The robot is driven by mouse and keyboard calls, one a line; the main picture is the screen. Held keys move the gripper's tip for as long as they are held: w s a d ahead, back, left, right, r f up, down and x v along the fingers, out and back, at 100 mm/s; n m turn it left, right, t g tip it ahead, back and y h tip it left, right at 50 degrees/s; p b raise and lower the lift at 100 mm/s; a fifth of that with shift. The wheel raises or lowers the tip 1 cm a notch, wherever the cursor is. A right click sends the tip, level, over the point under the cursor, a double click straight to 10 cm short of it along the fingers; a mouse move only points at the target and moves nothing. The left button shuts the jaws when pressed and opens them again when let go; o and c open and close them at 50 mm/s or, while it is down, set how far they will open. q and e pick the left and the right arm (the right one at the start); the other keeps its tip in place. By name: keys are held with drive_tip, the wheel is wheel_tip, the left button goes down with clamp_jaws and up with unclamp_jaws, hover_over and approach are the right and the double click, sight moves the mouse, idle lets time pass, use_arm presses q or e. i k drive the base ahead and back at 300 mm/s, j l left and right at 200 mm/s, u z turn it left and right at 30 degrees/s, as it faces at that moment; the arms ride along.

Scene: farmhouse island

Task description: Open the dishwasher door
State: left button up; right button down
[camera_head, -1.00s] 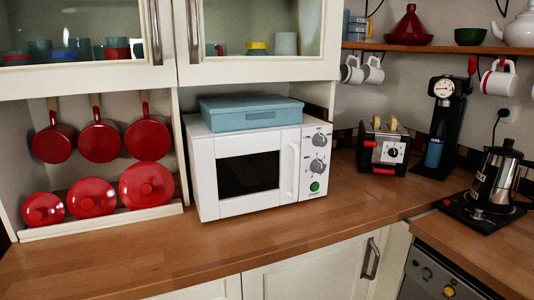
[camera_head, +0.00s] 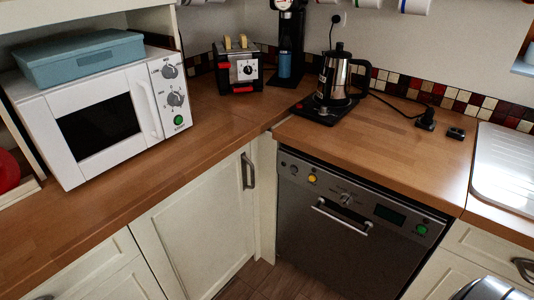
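The dishwasher (camera_head: 335,245) stands under the wooden counter at the lower right of the head view. It has a dark steel front, and its door looks shut. A silver bar handle (camera_head: 342,218) runs across the upper part of the door. Above the handle is a control strip with a knob, an orange button, a dark display and a green button. The bottom of the door is cut off by the picture edge. Neither gripper can be made out. A rounded silver shape at the bottom right corner is too cut off to identify.
Cream cabinets (camera_head: 195,235) with metal handles flank the dishwasher. A strip of wooden floor (camera_head: 258,280) shows before it. On the counter stand a white microwave (camera_head: 60,105) with a blue box (camera_head: 80,58), a toaster (camera_head: 239,68) and a kettle (camera_head: 338,75). A white sink drainer (camera_head: 505,165) is at right.

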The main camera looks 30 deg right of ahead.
sight(358, 255)
drive_tip(key=z, duration=1.6)
